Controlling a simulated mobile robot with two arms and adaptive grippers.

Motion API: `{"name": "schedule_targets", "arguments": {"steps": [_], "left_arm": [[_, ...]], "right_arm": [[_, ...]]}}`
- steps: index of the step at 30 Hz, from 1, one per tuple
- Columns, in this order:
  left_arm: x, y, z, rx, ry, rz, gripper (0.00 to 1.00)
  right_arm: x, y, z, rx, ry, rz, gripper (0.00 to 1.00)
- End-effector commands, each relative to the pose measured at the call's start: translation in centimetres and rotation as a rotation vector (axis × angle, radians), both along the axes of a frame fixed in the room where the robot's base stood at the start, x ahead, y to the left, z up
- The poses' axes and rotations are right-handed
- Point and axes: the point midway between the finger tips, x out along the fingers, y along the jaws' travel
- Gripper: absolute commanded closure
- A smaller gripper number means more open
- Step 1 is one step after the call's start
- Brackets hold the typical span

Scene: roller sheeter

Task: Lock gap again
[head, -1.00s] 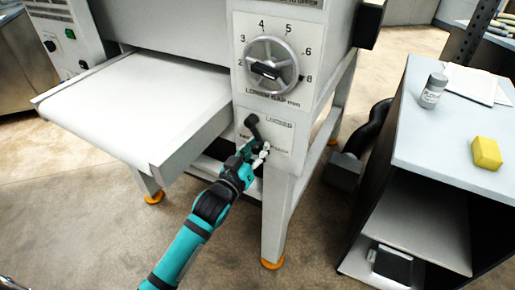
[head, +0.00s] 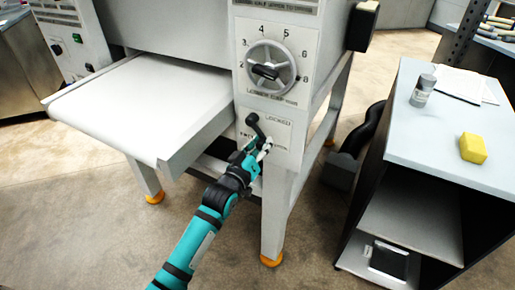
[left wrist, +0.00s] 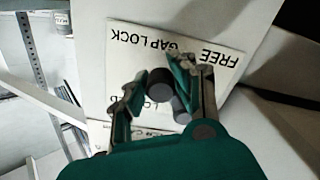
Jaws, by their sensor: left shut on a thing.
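The gap lock lever (head: 252,119) is a dark handle on the white panel below the gap dial (head: 270,70). In the head view it runs from its upper left end down and right to my left gripper (head: 258,147). The gripper is shut on the lever, its fingers close to the panel. In the left wrist view my left gripper (left wrist: 160,95) has its fingers on both sides of the lever's round dark end (left wrist: 160,84). The panel (left wrist: 130,42) shows upside-down "FREE" and "GAP LOCK"; "LOCKED" is partly hidden. My right gripper is not in view.
The sheeter's white infeed table (head: 140,95) juts out left of the panel. A machine leg (head: 273,215) stands below it. A grey cart (head: 440,135) at the right holds a yellow block (head: 473,148) and a small jar (head: 423,91).

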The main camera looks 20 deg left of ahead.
Motion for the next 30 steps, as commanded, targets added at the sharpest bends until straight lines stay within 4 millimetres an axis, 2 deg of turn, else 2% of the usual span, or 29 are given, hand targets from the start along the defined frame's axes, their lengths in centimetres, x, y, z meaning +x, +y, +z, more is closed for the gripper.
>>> {"name": "schedule_targets", "arguments": {"steps": [1,6,15,24,30], "left_arm": [[0.3,-0.4,1.3,-0.047,-0.002,-0.003,1.00],[0.4,-1.1,2.4,-0.206,0.027,-0.003,1.00],[0.3,-1.8,4.1,-0.474,0.075,-0.003,1.00],[0.3,-2.0,5.4,-0.678,0.111,-0.002,1.00],[0.3,-2.0,5.9,-0.754,0.126,-0.002,1.00]], "right_arm": [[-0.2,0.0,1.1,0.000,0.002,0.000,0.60],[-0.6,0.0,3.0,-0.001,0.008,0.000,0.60],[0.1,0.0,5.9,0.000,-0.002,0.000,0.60],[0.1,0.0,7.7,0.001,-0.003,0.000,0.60],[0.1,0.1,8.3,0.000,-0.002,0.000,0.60]]}}
